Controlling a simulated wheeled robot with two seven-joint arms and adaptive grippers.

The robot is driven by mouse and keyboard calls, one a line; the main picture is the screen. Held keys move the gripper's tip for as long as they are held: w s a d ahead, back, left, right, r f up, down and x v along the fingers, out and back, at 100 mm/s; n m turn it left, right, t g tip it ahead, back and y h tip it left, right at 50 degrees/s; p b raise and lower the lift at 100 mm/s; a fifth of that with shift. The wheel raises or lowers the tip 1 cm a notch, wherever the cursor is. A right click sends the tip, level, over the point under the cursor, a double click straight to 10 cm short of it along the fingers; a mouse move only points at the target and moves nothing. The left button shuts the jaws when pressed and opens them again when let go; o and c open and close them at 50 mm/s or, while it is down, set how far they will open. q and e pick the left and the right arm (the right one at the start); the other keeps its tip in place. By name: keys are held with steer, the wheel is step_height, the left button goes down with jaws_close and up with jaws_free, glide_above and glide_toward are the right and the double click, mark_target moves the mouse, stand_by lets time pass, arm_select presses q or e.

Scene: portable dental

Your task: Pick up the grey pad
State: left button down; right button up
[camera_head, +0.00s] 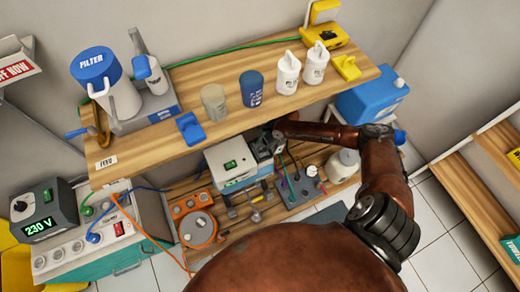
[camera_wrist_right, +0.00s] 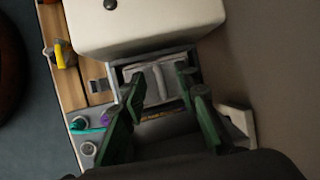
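My right gripper (camera_head: 267,145) reaches under the upper shelf, beside the white box with a green display (camera_head: 231,162). In the right wrist view its green fingers (camera_wrist_right: 161,83) are apart, on either side of a light grey ridged piece (camera_wrist_right: 155,80) in a dark frame beside the white box (camera_wrist_right: 140,25). I cannot tell whether this piece is the grey pad, or whether the fingers touch it. A flat dark grey piece (camera_head: 328,215) also lies at the front of the lower bench in the head view. My left gripper is not in view.
The upper wooden shelf (camera_head: 215,100) overhangs my right gripper and holds bottles and cups. A dark tray with tools (camera_head: 301,192) and a white jar (camera_head: 343,165) are to its right. An orange unit (camera_head: 196,218) is to its left.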

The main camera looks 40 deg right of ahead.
jaws_close()
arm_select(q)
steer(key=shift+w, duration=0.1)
arm_select(e)
steer(key=shift+r, duration=0.1)
stand_by(0.4)
